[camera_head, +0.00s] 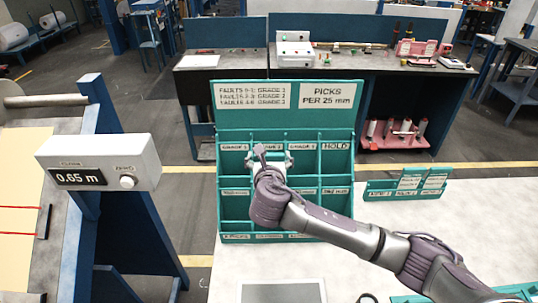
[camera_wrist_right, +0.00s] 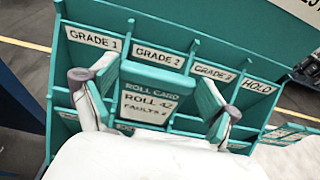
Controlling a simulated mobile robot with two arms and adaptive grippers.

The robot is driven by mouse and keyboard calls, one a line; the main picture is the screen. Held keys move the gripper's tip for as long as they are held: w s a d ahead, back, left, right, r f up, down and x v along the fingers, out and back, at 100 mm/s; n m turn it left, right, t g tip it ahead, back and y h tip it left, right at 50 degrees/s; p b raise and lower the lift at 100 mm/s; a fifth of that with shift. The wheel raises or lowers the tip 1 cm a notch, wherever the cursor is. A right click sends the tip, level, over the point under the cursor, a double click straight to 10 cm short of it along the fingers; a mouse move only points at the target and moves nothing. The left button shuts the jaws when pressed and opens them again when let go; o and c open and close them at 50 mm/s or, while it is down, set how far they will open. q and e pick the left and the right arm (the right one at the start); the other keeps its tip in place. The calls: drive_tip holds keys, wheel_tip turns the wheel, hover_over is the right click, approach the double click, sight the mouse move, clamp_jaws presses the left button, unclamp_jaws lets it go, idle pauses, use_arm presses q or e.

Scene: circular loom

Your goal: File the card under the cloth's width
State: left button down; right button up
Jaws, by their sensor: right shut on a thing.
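My right gripper (camera_head: 272,161) is in front of the upper middle pigeonholes of a teal rack (camera_head: 285,117). In the right wrist view it is shut on a teal roll card (camera_wrist_right: 150,98) that reads "ROLL CARD", "ROLL 42" and a faults line, possibly 2. The card is in front of the GRADE 2 column. Top-row labels read GRADE 1, GRADE 2, GRADE 3 and HOLD; the lower labels are too small to read surely. A white meter box (camera_head: 105,163) at the left shows 0.65 m. My left gripper is out of view.
The rack stands on a pale table (camera_head: 190,285). A small teal label stand (camera_head: 407,183) is to its right. A grey flat panel (camera_head: 283,291) lies in front. The loom's blue frame (camera_head: 125,225) is at the left. A dark bench (camera_head: 390,62) stands behind.

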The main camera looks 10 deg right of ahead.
drive_tip(key=shift+f+b, duration=0.4)
drive_tip(key=shift+f, duration=0.75)
drive_tip(key=o, duration=1)
drive_tip(key=shift+r, duration=0.1)
drive_tip(key=shift+o, duration=0.2)
drive_tip(key=v, duration=1.2)
